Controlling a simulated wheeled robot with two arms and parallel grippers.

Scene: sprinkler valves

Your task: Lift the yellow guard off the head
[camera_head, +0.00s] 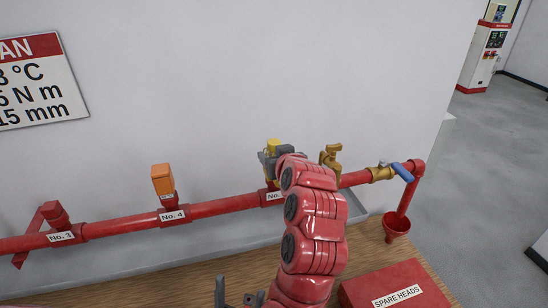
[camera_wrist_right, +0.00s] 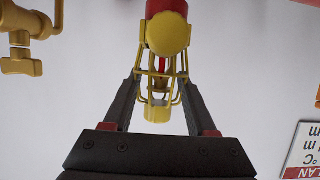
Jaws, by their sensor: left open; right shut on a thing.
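The yellow guard (camera_wrist_right: 167,36) is a cage with a rounded solid part and thin bars, in the middle of the right wrist view. Its top also shows in the head view (camera_head: 273,146). The sprinkler head is inside it, with a bit of red (camera_wrist_right: 163,62) visible between the bars. My right gripper (camera_wrist_right: 160,84) is shut on the guard, one finger on each side. In the head view my right gripper (camera_head: 270,163) is partly hidden by my red arm. My left gripper (camera_head: 238,298) is open and empty, low at the bottom edge and partly cut off.
A red pipe (camera_head: 222,207) runs along the wall with labelled outlets; an orange box (camera_head: 163,179) tops No. 4. To the right are a brass valve (camera_head: 331,158) and a blue-handled valve (camera_head: 402,172). A red spare heads box (camera_head: 395,287) stands on the wooden bench (camera_head: 150,287).

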